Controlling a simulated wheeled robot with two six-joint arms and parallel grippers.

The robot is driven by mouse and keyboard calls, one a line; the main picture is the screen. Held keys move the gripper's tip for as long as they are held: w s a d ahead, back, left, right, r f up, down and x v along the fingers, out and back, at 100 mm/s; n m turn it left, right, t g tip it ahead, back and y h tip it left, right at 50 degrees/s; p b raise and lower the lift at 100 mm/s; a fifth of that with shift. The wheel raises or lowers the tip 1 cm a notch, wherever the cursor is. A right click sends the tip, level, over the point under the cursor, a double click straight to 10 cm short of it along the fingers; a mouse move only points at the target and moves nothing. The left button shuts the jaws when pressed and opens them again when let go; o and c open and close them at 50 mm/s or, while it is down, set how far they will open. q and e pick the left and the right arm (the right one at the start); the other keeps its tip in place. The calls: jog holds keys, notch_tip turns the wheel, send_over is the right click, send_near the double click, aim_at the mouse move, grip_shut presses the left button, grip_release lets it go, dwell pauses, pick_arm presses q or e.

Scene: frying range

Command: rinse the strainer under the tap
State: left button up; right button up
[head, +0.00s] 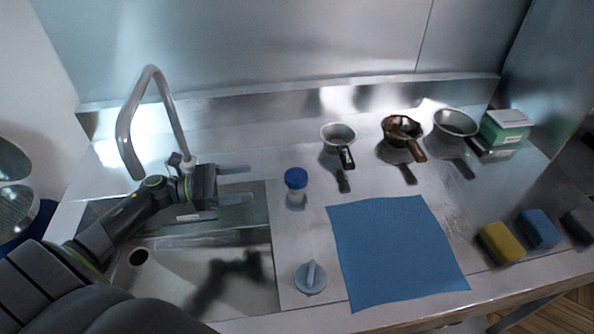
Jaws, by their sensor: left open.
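The tap (150,72) is a curved grey spout at the back left, arching over the sink (180,282), whose drain hole shows at the left. No water is seen running. My left gripper (249,184) is open and empty above the back right of the sink, its fingers pointing right toward a blue-capped jar (296,180). I cannot tell for sure which item is the strainer. A round, mesh-like bowl (14,208) is cut off at the left edge. A metal bowl with a handle (455,123) stands at the back right. My right gripper is not in view.
A small saucepan (338,135) and a brown-stained pan (403,131) stand along the back. A green-and-white box (506,128) is at the right. A blue cloth (396,250), a grey knobbed lid (311,280), and yellow (501,243) and blue (539,228) sponges lie in front.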

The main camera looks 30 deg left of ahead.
aim_at(296, 175)
pick_arm(q)
jog(key=p+x, duration=0.4)
jog(key=x, duration=0.8)
jog(key=shift+w+d+r, duration=0.1)
jog(key=shift+w+r, duration=0.05)
jog(key=shift+w, duration=0.05)
jog(key=shift+w+d+p, duration=0.35)
jog(key=shift+d, duration=0.15)
jog(key=shift+f, duration=0.2)
jog(key=shift+c, duration=0.4)
jog(key=c, duration=0.9)
